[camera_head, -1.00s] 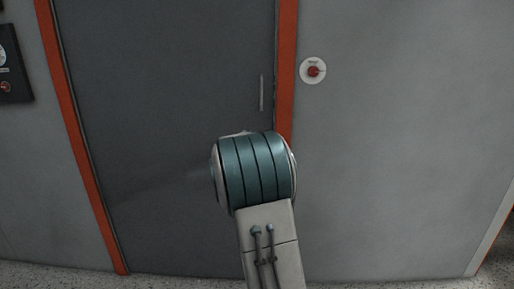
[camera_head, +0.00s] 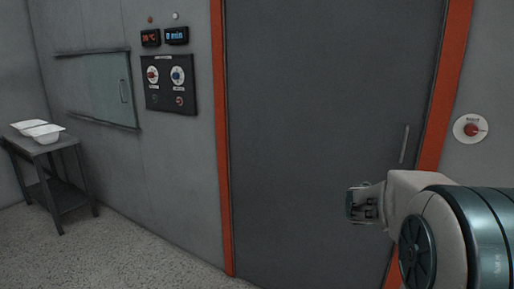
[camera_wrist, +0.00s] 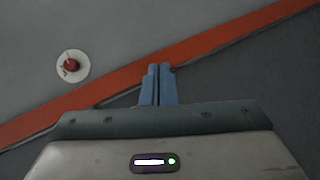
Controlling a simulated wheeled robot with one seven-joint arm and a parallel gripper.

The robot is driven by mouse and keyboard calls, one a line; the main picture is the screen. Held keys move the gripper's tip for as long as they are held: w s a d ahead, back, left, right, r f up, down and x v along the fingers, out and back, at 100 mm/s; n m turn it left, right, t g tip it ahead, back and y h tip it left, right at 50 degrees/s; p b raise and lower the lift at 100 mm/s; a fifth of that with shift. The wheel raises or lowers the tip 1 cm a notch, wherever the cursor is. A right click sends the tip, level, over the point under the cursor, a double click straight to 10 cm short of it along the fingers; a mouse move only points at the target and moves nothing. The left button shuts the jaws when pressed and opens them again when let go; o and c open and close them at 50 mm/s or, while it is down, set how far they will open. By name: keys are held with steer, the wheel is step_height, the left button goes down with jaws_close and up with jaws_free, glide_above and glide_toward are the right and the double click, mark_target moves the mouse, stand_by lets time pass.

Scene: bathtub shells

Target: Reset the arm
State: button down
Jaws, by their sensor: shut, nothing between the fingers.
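My arm reaches in from the lower right of the head view. My gripper (camera_head: 364,204) is in front of the grey door (camera_head: 320,130), left of its vertical handle (camera_head: 404,145). In the wrist view my gripper (camera_wrist: 159,72) shows two blue fingers pressed together with nothing between them. The orange door frame (camera_wrist: 100,95) runs slantwise behind the fingers. No object is held.
A round plate with a red knob (camera_head: 471,129) is on the wall right of the door. A control panel (camera_head: 171,83) and a sliding hatch (camera_head: 95,88) are on the left wall. A dark table (camera_head: 64,196) with white shells (camera_head: 42,133) stands far left. Speckled floor is clear.

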steer(key=s+a+r+m+g+y+p, duration=0.1)
steer(key=s+a+r+y+p, duration=0.2)
steer(key=s+a+y+p, duration=0.3)
steer(key=s+a+r+m+g+y+p, duration=0.2)
steer(key=s+a+y+p, duration=0.4)
steer(key=s+a, duration=1.1)
steer(key=a+r+p, duration=0.1)
steer(key=p, duration=0.1)
steer(key=shift+s+p, duration=0.3)
steer(key=shift+p, duration=0.1)
steer(key=c, duration=2.1)
jaws_free()
steer(key=shift+c, duration=0.2)
